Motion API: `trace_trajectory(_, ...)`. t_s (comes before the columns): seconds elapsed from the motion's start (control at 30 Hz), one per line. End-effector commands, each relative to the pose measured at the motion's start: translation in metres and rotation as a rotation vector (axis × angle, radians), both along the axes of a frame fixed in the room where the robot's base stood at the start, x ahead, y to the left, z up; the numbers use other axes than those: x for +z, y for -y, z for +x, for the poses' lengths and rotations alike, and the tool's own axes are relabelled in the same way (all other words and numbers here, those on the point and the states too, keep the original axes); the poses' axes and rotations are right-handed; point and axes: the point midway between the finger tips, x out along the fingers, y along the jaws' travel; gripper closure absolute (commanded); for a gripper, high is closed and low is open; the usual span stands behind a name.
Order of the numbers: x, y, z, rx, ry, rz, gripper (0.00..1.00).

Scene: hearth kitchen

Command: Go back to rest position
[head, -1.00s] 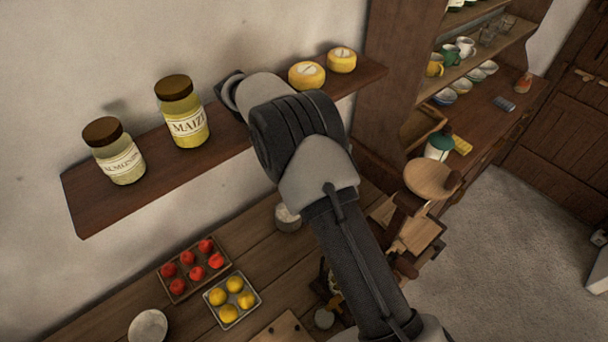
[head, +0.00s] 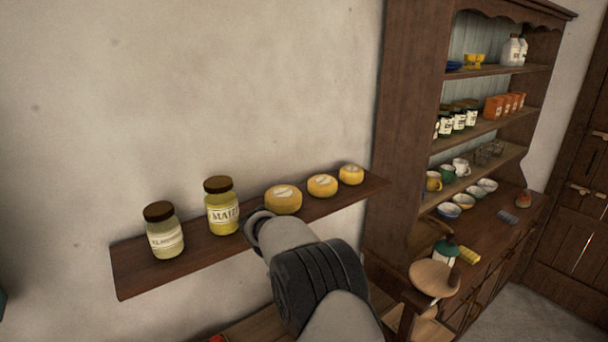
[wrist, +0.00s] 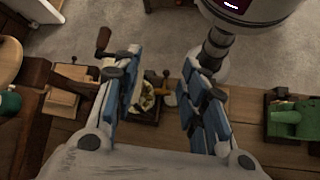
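My gripper (wrist: 160,95) shows in the wrist view with its two blue-padded fingers spread apart. Nothing sits between the pads; a wooden worktop (wrist: 255,150) with various items lies below them. In the head view my arm rises from the bottom in front of the wall shelf (head: 133,271), and the gripper's fingers cannot be made out there.
A dresser (head: 407,120) with crockery stands to the right. A green object (wrist: 293,120) sits at the right in the wrist view.

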Motion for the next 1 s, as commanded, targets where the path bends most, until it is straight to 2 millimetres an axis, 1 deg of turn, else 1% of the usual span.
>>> trace_trajectory(0.03,0.006,0.004,0.0,-0.008,0.025,0.017,0.61)
trace_trajectory(0.17,0.014,0.012,-0.003,-0.025,0.066,0.055,0.61)
trace_trajectory(0.37,0.029,0.026,-0.014,-0.055,0.147,0.122,0.61)
trace_trajectory(0.47,0.037,0.035,-0.024,-0.076,0.201,0.165,0.61)
trace_trajectory(0.53,0.042,0.044,-0.035,-0.095,0.253,0.202,0.61)
trace_trajectory(0.63,0.048,0.057,-0.056,-0.127,0.34,0.262,0.61)
trace_trajectory(0.77,0.048,0.073,-0.089,-0.172,0.46,0.336,0.61)
trace_trajectory(0.87,0.043,0.083,-0.117,-0.208,0.557,0.389,0.61)
trace_trajectory(1.0,0.026,0.093,-0.157,-0.255,0.697,0.456,0.61)
